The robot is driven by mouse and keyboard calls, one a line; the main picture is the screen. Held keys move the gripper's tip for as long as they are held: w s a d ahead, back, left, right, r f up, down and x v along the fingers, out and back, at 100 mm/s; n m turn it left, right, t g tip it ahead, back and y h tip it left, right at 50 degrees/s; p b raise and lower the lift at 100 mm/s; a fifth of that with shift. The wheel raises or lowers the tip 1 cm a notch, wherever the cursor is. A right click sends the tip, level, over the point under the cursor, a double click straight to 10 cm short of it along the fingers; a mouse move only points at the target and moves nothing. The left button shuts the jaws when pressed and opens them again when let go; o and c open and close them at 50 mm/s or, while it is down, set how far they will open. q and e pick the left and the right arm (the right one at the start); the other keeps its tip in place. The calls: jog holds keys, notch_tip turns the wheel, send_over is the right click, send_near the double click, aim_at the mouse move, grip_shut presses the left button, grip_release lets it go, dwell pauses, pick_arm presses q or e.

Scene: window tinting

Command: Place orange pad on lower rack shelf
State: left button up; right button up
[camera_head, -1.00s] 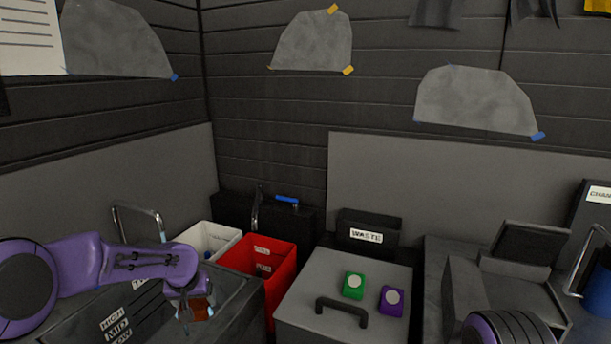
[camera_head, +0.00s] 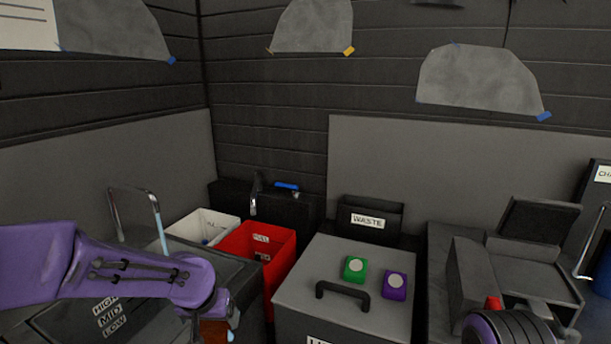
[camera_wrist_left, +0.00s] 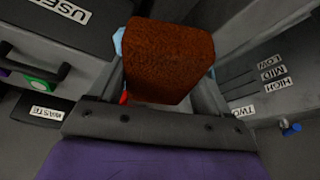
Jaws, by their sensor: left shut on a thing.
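The orange pad (camera_wrist_left: 170,55) is a rust-orange textured block. In the left wrist view it sits between the fingers of my left gripper (camera_wrist_left: 165,75), which is shut on it. In the head view my left gripper (camera_head: 218,328) is low at the left, partly cut off by the bottom edge, and only a small bit of the pad (camera_head: 213,331) shows below it. A dark unit with HIGH, MID and LOW labels (camera_head: 112,318) lies beside and below my left arm; I cannot tell whether it is the rack. My right arm shows at the lower right, but its fingertips are hidden.
A red bin (camera_head: 280,265) and a white bin (camera_head: 190,226) stand just beyond the left gripper. A grey box with a handle (camera_head: 310,272) carries a green block (camera_head: 355,276) and a purple block (camera_head: 394,293). A black WASTE box (camera_head: 385,232) stands behind it.

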aim_at(211, 338)
pick_arm(q)
jog(key=shift+s+d+f, duration=0.15)
jog(key=shift+f, duration=0.15)
jog(key=s+f, duration=0.2)
jog(key=s, duration=0.1)
jog(key=shift+s+d+f, duration=0.1)
jog(key=shift+s+d, duration=0.1)
jog(key=shift+s, duration=0.05)
jog(key=s, duration=0.4)
jog(key=shift+a+f, duration=0.1)
jog(key=shift+a, duration=0.3)
